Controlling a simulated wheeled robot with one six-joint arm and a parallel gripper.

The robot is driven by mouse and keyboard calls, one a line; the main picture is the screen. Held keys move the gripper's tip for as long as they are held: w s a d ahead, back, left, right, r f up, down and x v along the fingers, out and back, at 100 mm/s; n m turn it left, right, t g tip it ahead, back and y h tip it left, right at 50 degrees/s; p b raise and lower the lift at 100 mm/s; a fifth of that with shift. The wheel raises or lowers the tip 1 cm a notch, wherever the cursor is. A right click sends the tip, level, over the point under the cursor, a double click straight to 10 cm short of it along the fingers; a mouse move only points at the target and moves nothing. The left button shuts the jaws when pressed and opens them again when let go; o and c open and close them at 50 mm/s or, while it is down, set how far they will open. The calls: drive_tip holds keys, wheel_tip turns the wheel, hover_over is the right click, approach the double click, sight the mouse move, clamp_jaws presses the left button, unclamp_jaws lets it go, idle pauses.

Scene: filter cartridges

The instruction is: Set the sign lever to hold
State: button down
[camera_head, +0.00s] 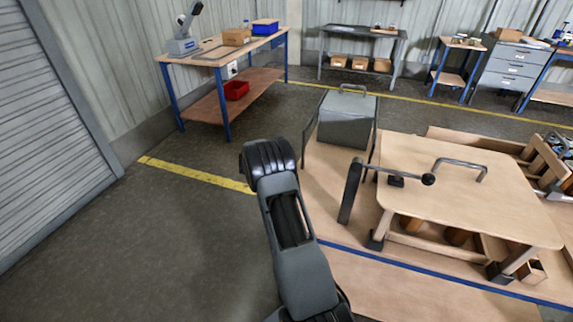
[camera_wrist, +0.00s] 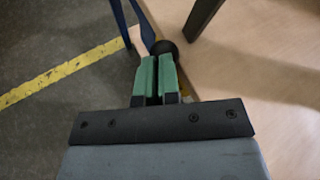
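In the head view a dark rod with a black ball knob (camera_head: 428,179) lies over the wooden board, above a small black block (camera_head: 396,181). Its left end reaches a tall dark slab (camera_head: 350,192). This looks like the sign lever; I see no readable marking on it. In the wrist view my gripper (camera_wrist: 158,62) has green finger pads close together with a narrow dark gap. A black ball (camera_wrist: 164,47) shows just beyond the fingertips; whether they touch it is unclear. In the head view my arm hides the gripper.
The wooden board (camera_head: 470,205) has a metal handle and stands on legs over the bench. A grey box (camera_head: 346,120) with a handle stands behind it. A wooden rack (camera_head: 545,160) is at right. Open floor (camera_head: 200,230) lies left of my arm.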

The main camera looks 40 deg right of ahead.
drive_tip(key=shift+s+d, duration=0.1)
drive_tip(key=shift+d, duration=0.2)
drive_tip(key=shift+a+r, duration=0.1)
drive_tip(key=shift+r, duration=0.05)
drive_tip(key=p+v, duration=0.2)
drive_tip(key=v, duration=1.2)
drive_tip(key=shift+w+r, duration=0.3)
drive_tip(key=shift+w, duration=0.05)
